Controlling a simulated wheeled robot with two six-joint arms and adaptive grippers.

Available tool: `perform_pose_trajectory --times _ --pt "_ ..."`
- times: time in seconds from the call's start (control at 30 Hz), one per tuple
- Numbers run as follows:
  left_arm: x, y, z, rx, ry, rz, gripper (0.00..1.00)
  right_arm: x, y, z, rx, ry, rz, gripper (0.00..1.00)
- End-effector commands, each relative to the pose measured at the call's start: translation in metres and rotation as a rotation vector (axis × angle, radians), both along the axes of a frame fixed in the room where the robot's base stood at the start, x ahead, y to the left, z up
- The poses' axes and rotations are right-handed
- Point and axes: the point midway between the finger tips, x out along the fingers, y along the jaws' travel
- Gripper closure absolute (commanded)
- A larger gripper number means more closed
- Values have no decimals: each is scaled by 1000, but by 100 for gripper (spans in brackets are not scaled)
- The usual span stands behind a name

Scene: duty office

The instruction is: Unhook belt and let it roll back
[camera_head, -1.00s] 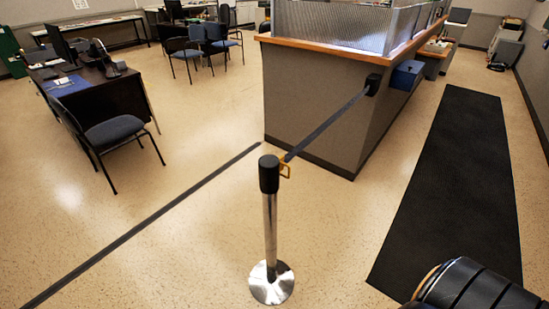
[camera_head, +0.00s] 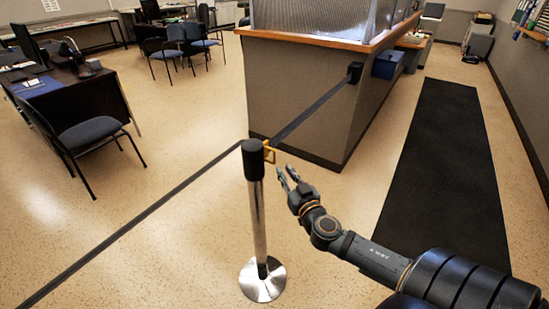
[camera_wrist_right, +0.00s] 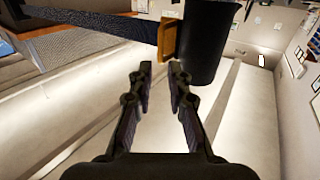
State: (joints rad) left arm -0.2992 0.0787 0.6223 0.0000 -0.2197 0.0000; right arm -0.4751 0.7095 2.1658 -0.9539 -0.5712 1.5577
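A chrome post (camera_head: 259,220) with a black top (camera_head: 252,160) stands upright on a round base. The dark belt (camera_head: 308,112) runs taut from a yellow clip (camera_head: 269,152) at the post top to a black wall box (camera_head: 355,72) on the counter side. My right gripper (camera_head: 286,176) is open and empty, just right of and nearer than the clip, not touching it. In the right wrist view its fingers (camera_wrist_right: 160,68) point at the yellow clip (camera_wrist_right: 167,38), with the post top (camera_wrist_right: 206,40) to the right and the belt (camera_wrist_right: 85,28) to the left. My left gripper is out of view.
The grey counter (camera_head: 300,95) with a wooden top stands behind the post. A black floor mat (camera_head: 440,180) lies to the right. A desk (camera_head: 80,100) and a chair (camera_head: 88,130) are at left.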

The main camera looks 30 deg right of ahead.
Motion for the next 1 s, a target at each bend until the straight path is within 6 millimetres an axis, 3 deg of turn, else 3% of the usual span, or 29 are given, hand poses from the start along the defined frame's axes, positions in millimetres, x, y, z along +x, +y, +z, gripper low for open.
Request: perform_pose_trajectory --times 0.2,0.4,0.8,0.93,1.0 --pt "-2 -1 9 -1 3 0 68 46 -9 5 7 -6 -4 83" --pt "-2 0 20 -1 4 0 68 79 -16 3 4 -2 -1 83" --pt "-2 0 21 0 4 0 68 90 -17 0 1 0 1 83" --pt "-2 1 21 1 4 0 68 89 -17 0 1 0 1 100" --pt "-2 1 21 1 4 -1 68 89 -17 0 1 0 1 100"
